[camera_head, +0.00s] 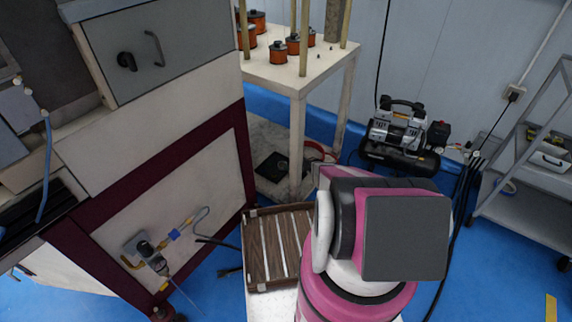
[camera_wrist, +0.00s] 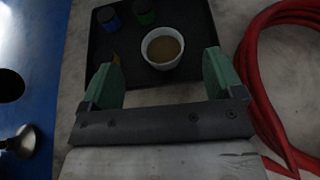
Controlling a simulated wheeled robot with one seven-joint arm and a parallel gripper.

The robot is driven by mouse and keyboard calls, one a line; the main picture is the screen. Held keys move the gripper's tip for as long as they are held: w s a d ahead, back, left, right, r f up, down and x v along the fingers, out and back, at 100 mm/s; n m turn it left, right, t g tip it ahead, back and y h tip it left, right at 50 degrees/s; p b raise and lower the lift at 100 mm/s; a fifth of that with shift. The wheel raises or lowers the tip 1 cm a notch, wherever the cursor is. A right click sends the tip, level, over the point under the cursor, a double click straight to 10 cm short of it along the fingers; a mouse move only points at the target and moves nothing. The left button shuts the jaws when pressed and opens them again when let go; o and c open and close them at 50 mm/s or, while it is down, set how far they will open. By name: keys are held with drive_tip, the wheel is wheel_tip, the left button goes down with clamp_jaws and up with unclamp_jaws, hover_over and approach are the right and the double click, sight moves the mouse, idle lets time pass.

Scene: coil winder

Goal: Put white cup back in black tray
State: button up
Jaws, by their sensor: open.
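The white cup (camera_wrist: 162,48) is upright with a brownish inside and appears to stand on the black tray (camera_wrist: 195,88), near the tray's near edge, in the wrist view. My gripper (camera_wrist: 159,66) is open, with its two green fingers apart. The cup shows just beyond and between the fingertips, with no visible contact. In the head view the black tray (camera_head: 272,167) appears as a dark patch on the lower shelf under the white table. The cup cannot be made out there, and my arm hides the gripper.
A blue container (camera_wrist: 109,18) and a green container (camera_wrist: 144,11) stand at the tray's far side. A red hose (camera_wrist: 262,75) coils to the right. In the head view, a table leg (camera_head: 297,150) stands beside the tray, and a slatted wooden crate (camera_head: 270,250) is nearer.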

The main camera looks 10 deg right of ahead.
drive_tip(key=v, duration=0.6)
drive_tip(key=shift+s+d, duration=0.15)
drive_tip(key=shift+s, duration=0.05)
